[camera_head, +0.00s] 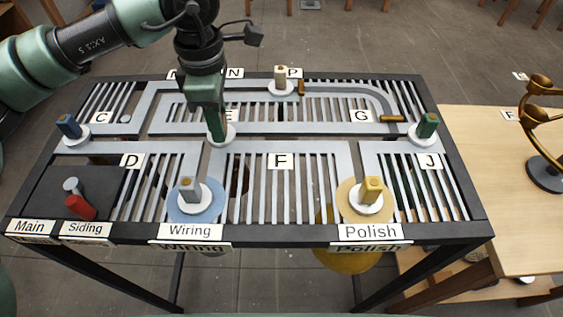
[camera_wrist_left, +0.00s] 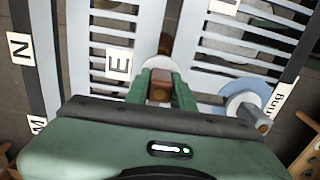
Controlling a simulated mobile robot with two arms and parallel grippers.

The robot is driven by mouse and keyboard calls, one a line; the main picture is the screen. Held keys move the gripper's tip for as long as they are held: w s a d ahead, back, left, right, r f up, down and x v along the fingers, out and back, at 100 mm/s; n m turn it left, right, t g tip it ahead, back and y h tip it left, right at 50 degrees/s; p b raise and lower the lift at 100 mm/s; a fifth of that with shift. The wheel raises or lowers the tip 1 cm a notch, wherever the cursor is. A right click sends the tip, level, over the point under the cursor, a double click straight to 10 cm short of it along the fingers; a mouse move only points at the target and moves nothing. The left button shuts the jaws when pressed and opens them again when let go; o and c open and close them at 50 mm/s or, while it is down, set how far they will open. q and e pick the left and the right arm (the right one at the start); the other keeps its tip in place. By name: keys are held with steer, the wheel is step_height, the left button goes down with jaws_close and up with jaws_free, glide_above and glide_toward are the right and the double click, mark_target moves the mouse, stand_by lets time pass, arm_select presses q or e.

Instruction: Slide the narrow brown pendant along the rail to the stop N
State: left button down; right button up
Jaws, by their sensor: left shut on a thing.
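My left gripper (camera_head: 215,130) points down at the middle of the rail board, beside label E. It is shut on the brown knob of the narrow brown pendant (camera_wrist_left: 161,92), which shows between the fingers in the left wrist view. The pendant's white disc (camera_head: 230,136) rests on the grey rail; its lower part is mostly hidden beneath the board. Label N (camera_head: 235,73) is at the back edge, partly behind my arm, and also shows in the left wrist view (camera_wrist_left: 19,48). My right gripper is not in view.
Other knobs stand on the rails: blue (camera_head: 68,126) at left, beige (camera_head: 281,78) near P, green (camera_head: 427,125) at right, grey (camera_head: 190,190) at Wiring and yellow (camera_head: 371,190) at Polish. Brass-coloured bars (camera_head: 392,119) lie at the G track. A wooden table (camera_head: 500,150) adjoins at right.

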arm_select(q)
steer(key=shift+a+b, duration=1.25)
steer(key=shift+a, duration=4)
steer(key=shift+a+f, duration=0.1)
steer(key=shift+a, duration=0.5)
steer(key=a+b, duration=0.1)
steer(key=a, duration=0.4)
steer(key=shift+w+d, duration=0.1)
steer(key=w+p, duration=0.5)
steer(key=w, duration=0.8)
steer(key=shift+w, duration=0.4)
